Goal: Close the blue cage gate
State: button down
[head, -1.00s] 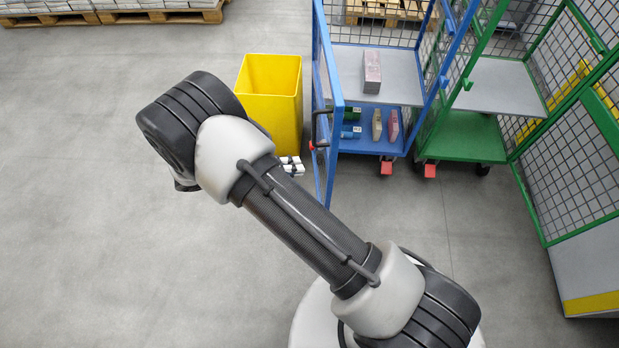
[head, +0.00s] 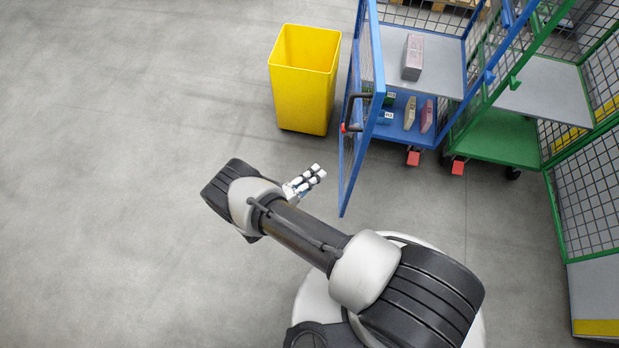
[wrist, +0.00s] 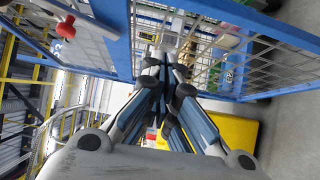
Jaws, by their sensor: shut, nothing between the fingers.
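The blue cage (head: 398,131) stands at the upper right in the head view. Its mesh gate (head: 371,135) hangs open at the cage's left side, swung out toward me. The gate has a black handle (head: 350,108) and a red knob (head: 345,128). My gripper (head: 318,172) is left of the gate's lower end, apart from it in the head view. In the wrist view my gripper (wrist: 166,68) has its fingers together and empty, with a blue frame bar (wrist: 112,38) and a red knob (wrist: 65,27) to the left and blue-framed mesh to the right.
A yellow bin (head: 304,85) stands left of the gate, beyond my gripper. A green cage (head: 500,145) stands close against the blue cage's right side. Boxes sit on the blue cage's shelves. The floor on the left is clear.

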aim_at(352, 156)
jog(key=d, duration=0.2)
jog(key=w+d, duration=0.1)
jog(key=d, duration=0.2)
jog(key=w+d, duration=0.1)
jog(key=d, duration=0.2)
jog(key=shift+w, duration=0.2)
jog(key=shift+b, duration=0.3)
